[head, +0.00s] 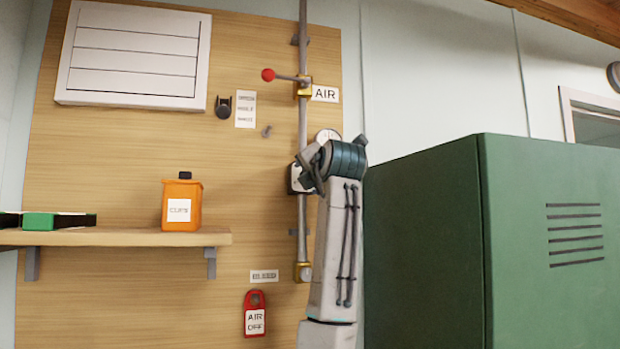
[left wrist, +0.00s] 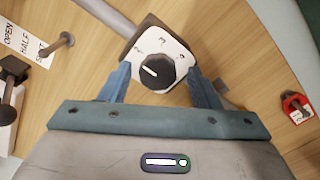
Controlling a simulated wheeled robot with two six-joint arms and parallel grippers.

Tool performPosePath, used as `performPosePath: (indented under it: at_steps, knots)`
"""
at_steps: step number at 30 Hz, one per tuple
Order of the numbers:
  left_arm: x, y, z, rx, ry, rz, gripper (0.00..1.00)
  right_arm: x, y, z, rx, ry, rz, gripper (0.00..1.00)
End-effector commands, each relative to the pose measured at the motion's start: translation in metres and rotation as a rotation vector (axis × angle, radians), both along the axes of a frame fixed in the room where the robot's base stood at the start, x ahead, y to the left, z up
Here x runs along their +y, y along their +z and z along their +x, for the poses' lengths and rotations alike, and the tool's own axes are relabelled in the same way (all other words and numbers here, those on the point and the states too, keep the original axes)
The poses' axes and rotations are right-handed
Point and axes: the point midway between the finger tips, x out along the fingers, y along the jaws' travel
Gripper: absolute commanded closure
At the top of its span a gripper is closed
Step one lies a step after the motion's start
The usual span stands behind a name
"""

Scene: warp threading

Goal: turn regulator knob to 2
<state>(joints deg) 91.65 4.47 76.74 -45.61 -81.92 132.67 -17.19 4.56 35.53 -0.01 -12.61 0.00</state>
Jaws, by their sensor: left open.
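The regulator (left wrist: 176,50) is a white plate with several small numerals and a round black knob (left wrist: 157,72) with a white pointer line. My right gripper is not in view.
A shelf (head: 130,237) holds an orange container (head: 182,204). A red tag (head: 255,314) hangs below. A green cabinet (head: 425,250) stands close at right.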

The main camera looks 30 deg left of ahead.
Motion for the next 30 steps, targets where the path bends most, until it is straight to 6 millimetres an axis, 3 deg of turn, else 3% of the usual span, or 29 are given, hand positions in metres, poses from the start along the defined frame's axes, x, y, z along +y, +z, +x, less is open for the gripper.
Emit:
performPosePath:
  at_steps: [5,15,21,30]
  knots:
    - [-0.006,0.0,-0.005,-0.003,-0.001,0.001,0.44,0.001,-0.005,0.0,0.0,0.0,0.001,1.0]
    - [-0.056,-0.003,-0.046,-0.005,-0.004,0.001,0.44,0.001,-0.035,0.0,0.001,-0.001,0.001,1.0]
    - [-0.077,-0.001,-0.065,-0.003,-0.001,0.0,0.44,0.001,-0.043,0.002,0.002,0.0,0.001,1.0]
    - [-0.083,0.0,-0.07,0.001,0.0,0.001,0.44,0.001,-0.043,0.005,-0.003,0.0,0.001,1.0]
